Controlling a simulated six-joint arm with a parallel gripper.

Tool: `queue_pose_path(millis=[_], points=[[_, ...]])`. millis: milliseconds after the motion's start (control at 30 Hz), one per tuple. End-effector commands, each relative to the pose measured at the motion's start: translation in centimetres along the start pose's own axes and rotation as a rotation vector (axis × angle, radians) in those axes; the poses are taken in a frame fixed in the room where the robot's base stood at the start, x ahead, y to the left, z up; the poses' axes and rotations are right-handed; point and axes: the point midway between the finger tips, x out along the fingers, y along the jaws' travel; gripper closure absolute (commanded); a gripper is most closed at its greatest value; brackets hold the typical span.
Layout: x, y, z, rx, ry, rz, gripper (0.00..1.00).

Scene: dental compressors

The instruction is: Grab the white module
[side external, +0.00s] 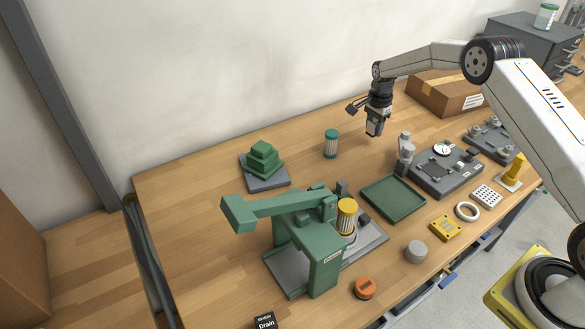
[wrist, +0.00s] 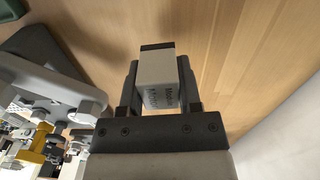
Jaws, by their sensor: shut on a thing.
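My gripper (side external: 373,130) is held above the table, toward the back, left of the cardboard box. In the wrist view my gripper (wrist: 157,90) is shut on the white module (wrist: 157,75), a small white block with a dark end and dark lettering on one face. The block sits between the two dark fingers, clear of the tabletop. In the side view the module is mostly hidden by the fingers and too small to make out clearly.
A grey fixture (side external: 445,170) and a green tray (side external: 393,198) stand in front of my gripper. A teal-capped cylinder (side external: 331,144) is to its left, a cardboard box (side external: 445,95) to its right. A green press (side external: 310,235) stands front left. Bare table lies below my gripper.

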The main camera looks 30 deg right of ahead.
Motion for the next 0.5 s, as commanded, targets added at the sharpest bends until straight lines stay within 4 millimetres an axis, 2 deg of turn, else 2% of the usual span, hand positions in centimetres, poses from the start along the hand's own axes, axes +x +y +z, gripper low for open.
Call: queue_pose_path(millis=[500], points=[[-5.3,4.6,1.3,0.0,0.001,-0.001,1.0]])
